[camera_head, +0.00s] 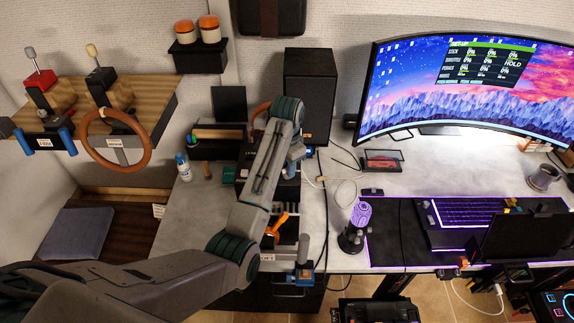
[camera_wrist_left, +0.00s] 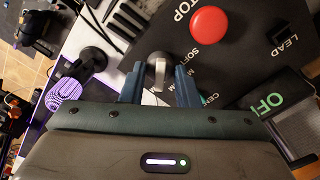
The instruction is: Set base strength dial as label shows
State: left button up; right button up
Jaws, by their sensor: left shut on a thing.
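The strength dial (camera_wrist_left: 158,70) is a pale grey knob on a dark panel (camera_wrist_left: 237,65) in the left wrist view. Printed words by it include "SOFT"; the others are partly hidden by my fingers. My left gripper (camera_wrist_left: 160,85) is shut on the dial, with a blue finger on each side. A large red "STOP" button (camera_wrist_left: 210,24) sits beside it, and a "LEAD" mark is farther right. In the head view my left gripper (camera_head: 291,170) is over the panel and mostly hidden by my wrist, so the dial is not visible there. I cannot make out a label giving the setting. My right gripper is not in view.
A black speaker (camera_head: 308,95) stands behind my left wrist. A purple-lit microphone (camera_head: 358,225) stands right of the panel. A curved monitor (camera_head: 470,85) and a lit keyboard (camera_head: 465,215) are farther right. A wooden shelf with a brown steering wheel (camera_head: 112,158) is at left.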

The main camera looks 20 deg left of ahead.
pick_arm(q)
jog(key=n, duration=0.2)
jog(key=shift+n, duration=0.3)
jog(key=n, duration=0.4)
jog(key=shift+n, duration=0.3)
jog(key=n, duration=0.3)
jog(key=shift+n, duration=0.3)
jog(key=n, duration=0.3)
jog(key=shift+n, duration=0.3)
jog(key=n, duration=0.5)
jog(key=shift+n, duration=1.6)
jog(key=o, duration=1)
jog(key=shift+c, duration=0.2)
